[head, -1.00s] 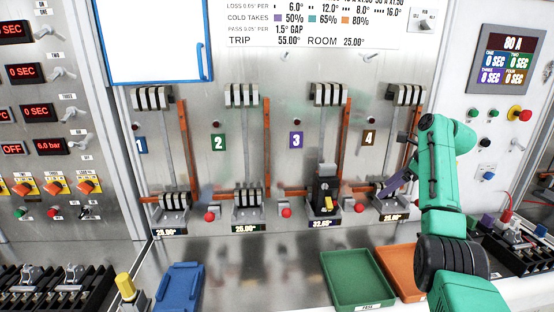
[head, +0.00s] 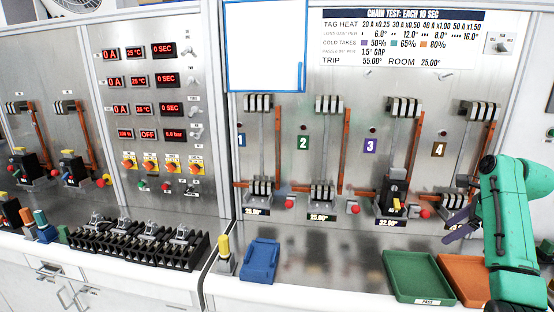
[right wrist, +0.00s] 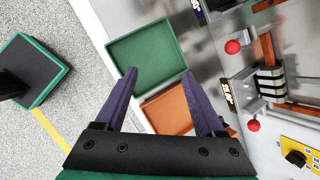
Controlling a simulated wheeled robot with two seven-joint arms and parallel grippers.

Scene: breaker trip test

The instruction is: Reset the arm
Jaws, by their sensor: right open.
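My right arm comes in from the right in the head view. Its gripper (head: 460,226) has dark purple fingers and hangs in front of bay 4, near its lower clips. In the right wrist view the gripper (right wrist: 159,76) has its fingers wide apart with nothing between them. The green tray (right wrist: 150,52) and the orange tray (right wrist: 170,110) show beyond the fingers. A black breaker with a yellow part (head: 393,196) sits in bay 3, above a display reading about 32°. The display of bay 4 is partly hidden by my gripper. My left gripper is not in view.
The green tray (head: 418,296) and orange tray (head: 468,262) lie on the counter below bays 3 and 4. A blue holder (head: 260,262) and a yellow-topped post (head: 225,250) stand left. Black terminal blocks (head: 135,245) lie farther left. The counter below bay 2 is clear.

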